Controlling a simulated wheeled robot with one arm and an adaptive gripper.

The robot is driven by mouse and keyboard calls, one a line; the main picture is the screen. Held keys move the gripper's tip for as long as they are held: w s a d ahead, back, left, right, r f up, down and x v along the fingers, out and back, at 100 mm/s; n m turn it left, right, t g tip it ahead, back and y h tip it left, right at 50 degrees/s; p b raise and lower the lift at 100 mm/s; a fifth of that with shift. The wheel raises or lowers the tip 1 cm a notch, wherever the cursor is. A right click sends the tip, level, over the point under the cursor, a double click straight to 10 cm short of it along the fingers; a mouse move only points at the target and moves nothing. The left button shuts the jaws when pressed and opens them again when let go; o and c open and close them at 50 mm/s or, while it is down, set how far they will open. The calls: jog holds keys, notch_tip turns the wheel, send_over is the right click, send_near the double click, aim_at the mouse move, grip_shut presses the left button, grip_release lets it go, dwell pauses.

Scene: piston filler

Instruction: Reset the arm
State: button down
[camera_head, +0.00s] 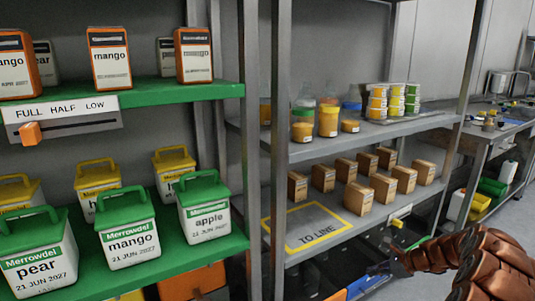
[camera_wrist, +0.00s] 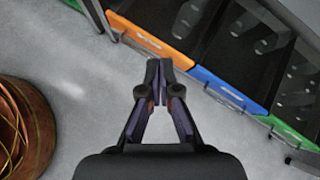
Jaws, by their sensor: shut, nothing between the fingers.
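My gripper (camera_wrist: 157,65) shows in the wrist view with its two dark fingers together at the tips, shut and empty. It hangs over bare grey floor, apart from the coloured-edged bins. In the head view my brown segmented arm (camera_head: 490,265) enters at the lower right, in front of the lower part of the shelf rack. The gripper's fingertips cannot be made out clearly in the head view.
Dark bins with an orange edge (camera_wrist: 150,38) and a blue edge (camera_wrist: 228,88) lie ahead and to the right of the gripper. A shelf (camera_head: 340,236) holds several cardboard boxes and a TO LINE area. A green shelf (camera_head: 165,250) holds labelled tubs. Open floor lies at right.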

jog(key=s+a+r+n+g+p, duration=0.1)
jog(key=s+a+r+n+p, duration=0.2)
jog(key=a+r, duration=0.4)
jog(key=s+a+r+n+g+p, duration=0.2)
jog(key=s+a+r+n+p, duration=0.15)
jog(key=a+r, duration=0.4)
jog(key=s+a+r+n+g+h+p, duration=0.1)
jog(key=s+a+r+n+p, duration=0.2)
jog(key=s+r, duration=0.4)
jog(key=s+a+r+n+g+p, duration=0.1)
jog(key=s+a+r+n+p, duration=0.25)
jog(key=s+r, duration=0.35)
jog(key=s+d+r+n+g+h+p, duration=0.1)
jog(key=s+r+p, duration=0.5)
jog(key=s, duration=0.8)
jog(key=s+d+r+n+g+h+p, duration=0.1)
jog(key=s+d+r+n+h+p, duration=0.2)
jog(key=s, duration=1.2)
jog(key=shift+s+r+n+h+p, duration=0.15)
jog(key=shift+r+n+h+p, duration=1.15)
jog(key=shift+r+n+p, duration=1.2)
jog(key=shift+r+n+b, duration=0.3)
jog(key=shift+r+b, duration=0.05)
jog(key=shift+r, duration=0.05)
